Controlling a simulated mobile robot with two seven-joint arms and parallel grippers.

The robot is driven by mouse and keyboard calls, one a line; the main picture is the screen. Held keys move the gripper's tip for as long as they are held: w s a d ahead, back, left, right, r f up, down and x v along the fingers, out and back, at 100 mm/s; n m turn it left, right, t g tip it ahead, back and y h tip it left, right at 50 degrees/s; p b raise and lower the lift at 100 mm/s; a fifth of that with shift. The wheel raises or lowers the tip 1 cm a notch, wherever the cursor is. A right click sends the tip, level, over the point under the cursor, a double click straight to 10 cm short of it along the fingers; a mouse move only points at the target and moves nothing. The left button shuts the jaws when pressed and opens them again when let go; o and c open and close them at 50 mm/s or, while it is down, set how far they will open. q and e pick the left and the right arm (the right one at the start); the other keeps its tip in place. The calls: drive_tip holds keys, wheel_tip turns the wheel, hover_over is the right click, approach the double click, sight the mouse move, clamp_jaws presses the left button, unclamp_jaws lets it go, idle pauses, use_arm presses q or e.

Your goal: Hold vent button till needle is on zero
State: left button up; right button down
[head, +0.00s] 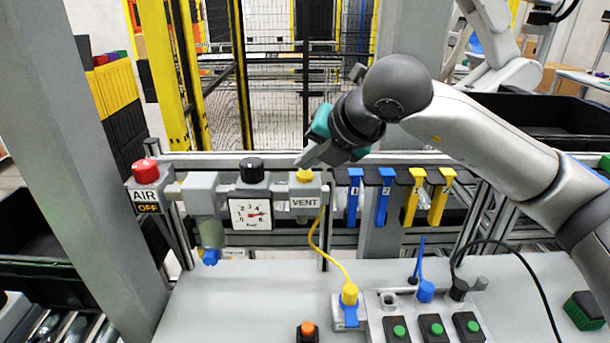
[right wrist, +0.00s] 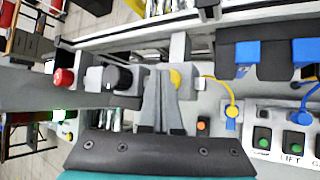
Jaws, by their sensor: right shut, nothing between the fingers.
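The yellow vent button (head: 305,175) sits on a grey block above the VENT label (head: 304,203). It also shows in the right wrist view (right wrist: 176,79) by the fingertips. My right gripper (head: 303,162) is shut and empty, its tips just above the button; I cannot tell whether they touch it. The gauge (head: 251,214) has a white square face left of the label. Its red needle (head: 259,214) points to the right, away from the low end of the scale; the exact reading is too small to tell. My left gripper is out of view.
Blue and yellow tags (head: 385,195) hang to the right. A yellow cable (head: 322,246) runs down to the bench (head: 240,290), which holds several green buttons.

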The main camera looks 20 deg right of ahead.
sight(308, 177)
drive_tip(key=shift+f+b, duration=0.6)
drive_tip(key=shift+b, duration=0.1)
idle(2.1)
idle(1.4)
drive_tip(key=shift+r+p, duration=0.4)
drive_tip(key=shift+r, duration=0.65)
drive_tip(key=shift+r+p, duration=1.45)
drive_tip(key=shift+r, duration=1.1)
drive_tip(key=shift+f, duration=0.1)
